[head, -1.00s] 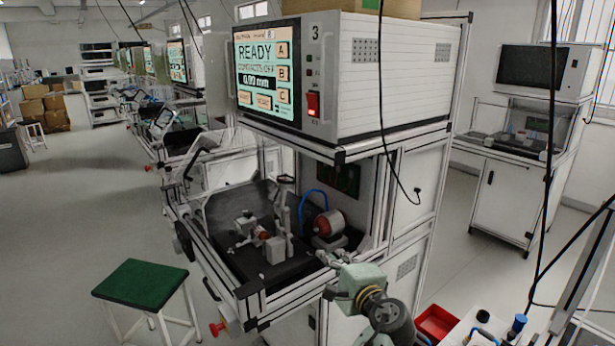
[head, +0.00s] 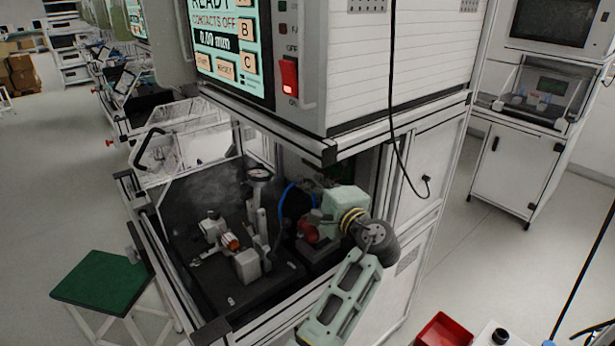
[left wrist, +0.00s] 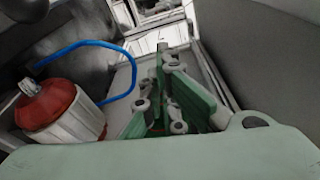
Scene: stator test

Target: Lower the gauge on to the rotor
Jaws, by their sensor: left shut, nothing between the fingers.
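The dial gauge (head: 260,175) sits at the top of an upright post (head: 259,220) inside the test bench. What looks like the rotor (head: 232,243), small with an orange-red end, lies in a grey fixture to the left of the post. The gauge is up above the rotor's level, apart from it. My left gripper reaches into the bench at the right, beside the red-capped unit and right of the gauge; its fingers are mostly hidden in the head view. In the left wrist view my left gripper (left wrist: 170,80) is shut and empty. My right gripper is not in view.
The red-and-white unit (left wrist: 60,115) and a blue hose (left wrist: 85,45) are close to my left gripper. The cabinet (head: 400,75) overhangs the bench; its screen (head: 225,45) reads contacts off, 0.00 mm. A green stool (head: 100,280) stands at the left.

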